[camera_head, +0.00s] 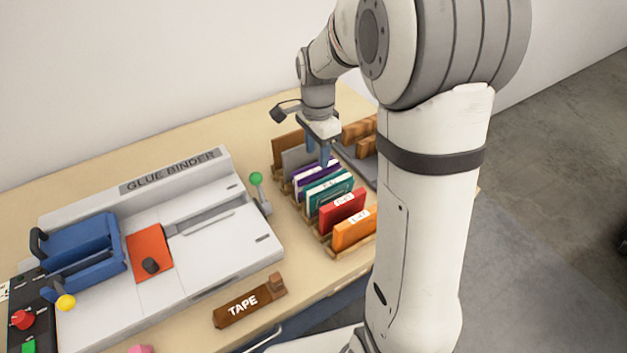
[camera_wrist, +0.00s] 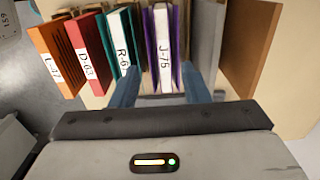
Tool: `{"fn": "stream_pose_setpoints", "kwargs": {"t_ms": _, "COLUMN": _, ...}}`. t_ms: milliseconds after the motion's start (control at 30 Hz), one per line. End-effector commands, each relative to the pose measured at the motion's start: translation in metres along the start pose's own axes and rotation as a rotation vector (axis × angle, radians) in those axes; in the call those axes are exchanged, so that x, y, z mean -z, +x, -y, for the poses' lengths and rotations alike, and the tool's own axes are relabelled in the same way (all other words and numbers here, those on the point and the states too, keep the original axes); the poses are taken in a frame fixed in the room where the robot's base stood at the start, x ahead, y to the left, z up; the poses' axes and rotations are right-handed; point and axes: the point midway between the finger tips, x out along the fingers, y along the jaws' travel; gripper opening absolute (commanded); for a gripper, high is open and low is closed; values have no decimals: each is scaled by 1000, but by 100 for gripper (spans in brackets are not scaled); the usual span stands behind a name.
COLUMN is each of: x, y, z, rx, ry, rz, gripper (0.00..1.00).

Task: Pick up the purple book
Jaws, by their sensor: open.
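The purple book (camera_head: 316,171) stands upright in a wooden rack (camera_head: 327,239), behind the teal book. In the wrist view the purple book (camera_wrist: 163,50) shows a white spine label reading J-75. My gripper (camera_head: 317,155) is right above the purple book, pointing down. In the wrist view my gripper (camera_wrist: 160,85) has its two blue fingers apart, one on each side of the purple book's spine. The left finger is near the teal book and the right finger near a grey panel. Whether the fingers touch the book cannot be told.
Teal (camera_head: 330,191), red (camera_head: 342,211) and orange (camera_head: 355,231) books stand in front in the rack. A grey divider (camera_head: 297,158) and wooden end panel are behind. The glue binder (camera_head: 215,245) is left, with a green-knobbed lever (camera_head: 257,179) near the rack. A TAPE block (camera_head: 250,302) lies in front.

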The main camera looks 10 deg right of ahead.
Motion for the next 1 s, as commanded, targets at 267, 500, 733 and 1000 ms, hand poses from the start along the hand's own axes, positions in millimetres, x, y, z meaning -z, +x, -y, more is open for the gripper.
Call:
{"fn": "stream_pose_setpoints", "kwargs": {"t_ms": 267, "x": 3, "y": 37, "z": 2, "rx": -4, "ry": -1, "rz": 2, "gripper": 42}}
{"fn": "stream_pose_setpoints", "kwargs": {"t_ms": 500, "x": 3, "y": 59, "z": 3, "rx": 1, "ry": -1, "rz": 0, "gripper": 42}}
{"fn": "stream_pose_setpoints", "kwargs": {"t_ms": 733, "x": 3, "y": 59, "z": 3, "rx": 1, "ry": -1, "rz": 0, "gripper": 39}}
{"fn": "stream_pose_setpoints", "kwargs": {"t_ms": 1000, "x": 4, "y": 59, "z": 3, "rx": 1, "ry": 0, "rz": 0, "gripper": 17}}
